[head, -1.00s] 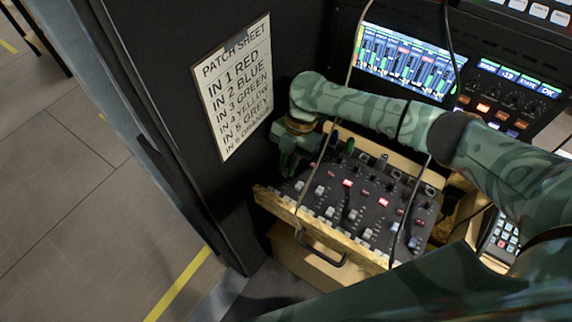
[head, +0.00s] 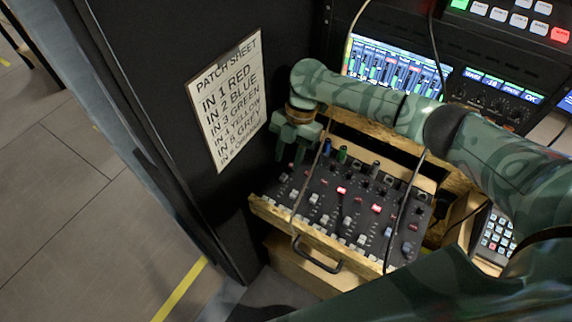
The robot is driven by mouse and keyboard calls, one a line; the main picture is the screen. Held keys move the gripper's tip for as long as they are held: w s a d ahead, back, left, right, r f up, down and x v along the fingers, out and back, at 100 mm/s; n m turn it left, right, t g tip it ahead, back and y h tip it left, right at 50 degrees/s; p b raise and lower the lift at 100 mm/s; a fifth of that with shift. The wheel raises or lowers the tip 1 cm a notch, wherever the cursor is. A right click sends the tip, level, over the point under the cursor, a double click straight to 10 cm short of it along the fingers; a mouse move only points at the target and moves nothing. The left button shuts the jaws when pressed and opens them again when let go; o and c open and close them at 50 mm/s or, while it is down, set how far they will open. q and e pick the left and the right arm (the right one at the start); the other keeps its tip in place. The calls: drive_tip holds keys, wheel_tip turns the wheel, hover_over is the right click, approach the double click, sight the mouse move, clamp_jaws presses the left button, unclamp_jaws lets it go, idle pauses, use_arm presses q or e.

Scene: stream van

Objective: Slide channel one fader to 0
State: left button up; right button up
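The mixer (head: 335,205) is a black panel with several faders, knobs and lit red buttons, set in a wooden drawer. Channel one fader appears to be in the leftmost column; a pale cap (head: 284,178) shows there, but its exact setting is too small to read. My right gripper (head: 289,158) points down over the mixer's back left corner, with two fingers apart and nothing visible between them. Whether it touches the panel I cannot tell. My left gripper is not in view.
A patch sheet (head: 228,98) hangs on the dark wall close left of my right gripper. Cables (head: 405,205) cross in front of the mixer. A handle (head: 316,258) sticks out from the drawer front. A screen (head: 396,68) and button panels stand behind.

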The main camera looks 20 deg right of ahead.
drive_tip(key=p+v, duration=0.2)
drive_tip(key=v, duration=1)
drive_tip(key=shift+p, duration=0.35)
